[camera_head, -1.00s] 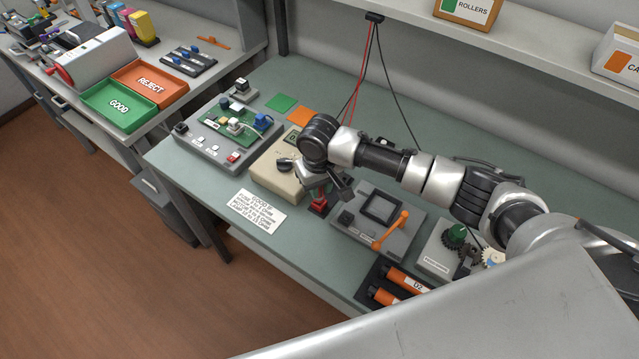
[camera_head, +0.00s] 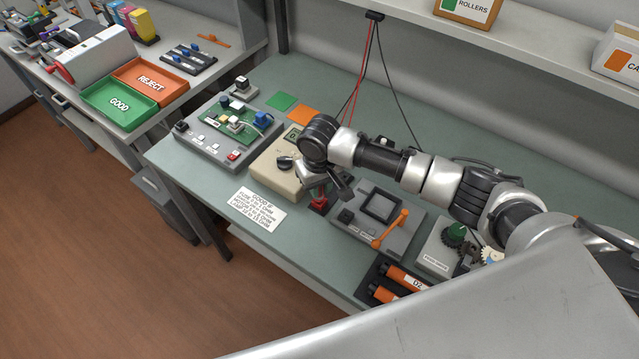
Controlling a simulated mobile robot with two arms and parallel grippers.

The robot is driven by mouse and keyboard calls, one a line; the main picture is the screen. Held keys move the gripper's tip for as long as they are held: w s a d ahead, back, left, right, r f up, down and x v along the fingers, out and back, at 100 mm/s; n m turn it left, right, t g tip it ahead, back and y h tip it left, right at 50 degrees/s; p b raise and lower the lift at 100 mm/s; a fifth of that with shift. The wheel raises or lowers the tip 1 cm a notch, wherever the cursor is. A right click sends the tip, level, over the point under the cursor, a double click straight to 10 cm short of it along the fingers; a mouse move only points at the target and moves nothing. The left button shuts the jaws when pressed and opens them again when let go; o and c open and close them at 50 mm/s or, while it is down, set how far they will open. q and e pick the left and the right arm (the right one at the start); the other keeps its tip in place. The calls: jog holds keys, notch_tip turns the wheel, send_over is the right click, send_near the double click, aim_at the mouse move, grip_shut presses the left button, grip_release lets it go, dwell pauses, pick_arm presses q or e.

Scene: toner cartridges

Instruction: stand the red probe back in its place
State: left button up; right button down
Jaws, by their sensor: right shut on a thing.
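My right gripper (camera_head: 327,187) points down over the bench, between the beige meter (camera_head: 272,178) and the grey fixture with the orange lever. It is shut on the red probe (camera_head: 319,203), whose red part shows just below the fingers. The probe's lower end is at or close to a small red holder on the bench; I cannot tell whether it is seated. The wrist hides the probe's upper part and some of the meter. My left gripper is not in view.
The grey fixture with the orange lever (camera_head: 391,229) stands close on the right, and orange rollers (camera_head: 407,278) lie in front of it. A white instruction card (camera_head: 257,212) lies at the left. A green circuit board (camera_head: 236,123) sits further left. Red and black leads hang behind.

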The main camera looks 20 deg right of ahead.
jog(key=shift+f, duration=0.55)
jog(key=c, duration=0.9)
grip_release()
jog(key=shift+r, duration=0.1)
notch_tip(320, 180, up, 11)
jog(key=shift+f+b, duration=0.15)
jog(key=shift+b, duration=0.65)
